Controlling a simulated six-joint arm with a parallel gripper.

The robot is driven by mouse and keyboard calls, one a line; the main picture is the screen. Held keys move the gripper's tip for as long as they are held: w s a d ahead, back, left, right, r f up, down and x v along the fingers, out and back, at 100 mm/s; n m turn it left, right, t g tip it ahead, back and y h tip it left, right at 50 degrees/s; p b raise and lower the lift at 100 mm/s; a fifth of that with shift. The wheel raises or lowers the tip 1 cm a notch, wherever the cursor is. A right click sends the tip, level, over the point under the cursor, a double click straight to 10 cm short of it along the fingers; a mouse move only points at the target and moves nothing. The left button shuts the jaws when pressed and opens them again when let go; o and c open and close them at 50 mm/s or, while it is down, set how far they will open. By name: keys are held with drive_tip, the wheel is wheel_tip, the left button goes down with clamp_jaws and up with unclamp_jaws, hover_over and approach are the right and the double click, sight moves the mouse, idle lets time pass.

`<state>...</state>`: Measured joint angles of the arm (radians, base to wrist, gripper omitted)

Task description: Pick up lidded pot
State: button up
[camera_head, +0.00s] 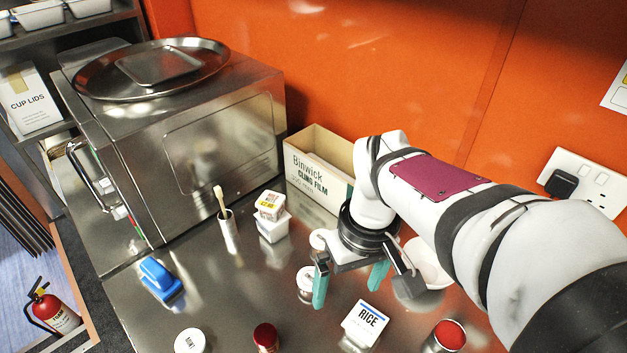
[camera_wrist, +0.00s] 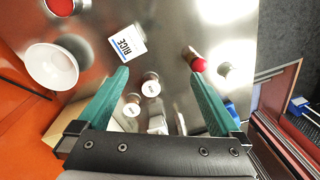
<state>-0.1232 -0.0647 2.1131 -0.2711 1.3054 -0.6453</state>
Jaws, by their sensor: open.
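My gripper (camera_head: 347,297) is open and empty above the steel counter, its two teal fingers pointing down. In the wrist view the gripper (camera_wrist: 158,74) frames two small round pots with white labelled lids. One lidded pot (camera_wrist: 150,85) shows between the fingers, nearer the left one; another lidded pot (camera_wrist: 132,105) is close beside it. In the head view, one white-lidded pot (camera_head: 305,277) stands just left of the left finger, partly hidden by it. The other (camera_head: 319,238) is behind it, near the wrist. A further white-lidded pot (camera_head: 190,342) stands at the front edge of the picture.
A white bowl (camera_head: 432,268) is right of the gripper. Stacked tubs (camera_head: 273,228), a brush holder (camera_head: 229,232) and a cling film box (camera_head: 312,180) stand behind.

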drive_tip(key=w+a+f+n, duration=0.2)
drive_tip(key=w+a+n, duration=0.1)
drive_tip(key=w+n, duration=0.3)
drive_tip(key=n+h, duration=0.1)
drive_tip(key=n, duration=0.5)
hover_over(311, 277)
drive_tip(key=a, duration=0.1)
wheel_tip(311, 277, down, 6)
drive_tip(key=f, duration=1)
drive_tip(key=d+f, duration=0.1)
drive_tip(key=f, duration=0.4)
drive_tip(key=shift+f, duration=0.1)
drive_tip(key=c, duration=1.2)
